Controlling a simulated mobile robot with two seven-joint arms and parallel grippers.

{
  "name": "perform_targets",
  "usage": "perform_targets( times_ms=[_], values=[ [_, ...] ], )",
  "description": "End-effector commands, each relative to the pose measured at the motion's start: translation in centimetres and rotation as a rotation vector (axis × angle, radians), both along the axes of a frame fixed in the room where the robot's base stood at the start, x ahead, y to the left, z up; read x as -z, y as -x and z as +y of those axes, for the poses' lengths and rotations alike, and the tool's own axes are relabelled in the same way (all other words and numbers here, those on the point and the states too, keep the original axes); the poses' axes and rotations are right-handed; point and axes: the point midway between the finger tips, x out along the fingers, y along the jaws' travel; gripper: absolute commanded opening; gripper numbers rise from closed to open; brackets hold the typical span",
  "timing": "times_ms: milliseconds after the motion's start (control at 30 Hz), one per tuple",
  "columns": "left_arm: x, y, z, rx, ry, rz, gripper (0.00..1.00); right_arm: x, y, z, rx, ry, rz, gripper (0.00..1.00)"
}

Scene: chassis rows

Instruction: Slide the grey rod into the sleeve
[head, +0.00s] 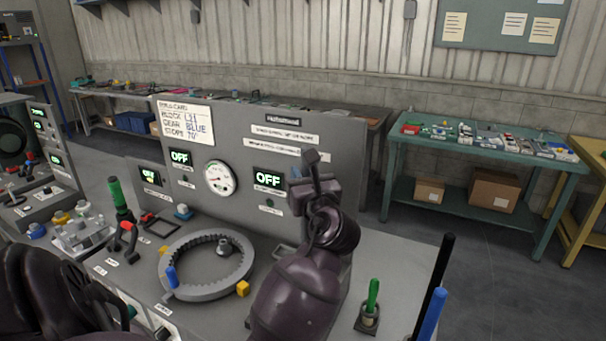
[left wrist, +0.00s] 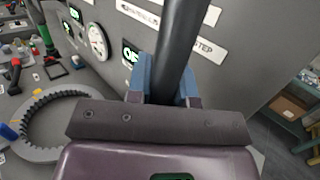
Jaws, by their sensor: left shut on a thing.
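My left gripper (head: 318,190) is in front of the upright grey panel in the head view. In the left wrist view its blue-grey fingers (left wrist: 168,85) are shut on the dark grey rod (left wrist: 182,35), which stands up between them and runs out of the top of that view. In the head view the rod's upper end (head: 311,158) shows above the gripper, close to upright; its lower end is hidden. I cannot make out with certainty which part is the sleeve; my arm hides part of the bench top. My right gripper is not in view.
A toothed ring (head: 192,291) lies on the bench left of my arm. A green rod (head: 373,296) stands in a holder, with black (head: 441,265) and blue (head: 430,312) rods at the right edge. The panel (head: 345,160) closes off the back. A teal table (head: 480,160) stands beyond.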

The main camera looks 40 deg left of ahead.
Motion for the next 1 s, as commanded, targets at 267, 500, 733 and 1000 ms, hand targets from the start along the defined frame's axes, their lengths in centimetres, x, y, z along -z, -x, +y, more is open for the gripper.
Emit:
perform_targets(
  times_ms=[267,500,733,1000],
  values=[
    [0.4,0.0,0.0,0.001,-0.001,-0.001,0.00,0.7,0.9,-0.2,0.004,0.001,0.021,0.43],
    [0.7,0.0,0.0,0.001,-0.001,-0.001,0.00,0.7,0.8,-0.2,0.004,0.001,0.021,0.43],
    [0.8,0.0,0.0,0.001,-0.001,-0.001,0.00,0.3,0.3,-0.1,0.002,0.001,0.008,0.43],
    [1.1,0.0,0.0,0.001,-0.001,0.000,0.00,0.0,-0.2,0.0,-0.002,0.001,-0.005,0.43]
  ],
)
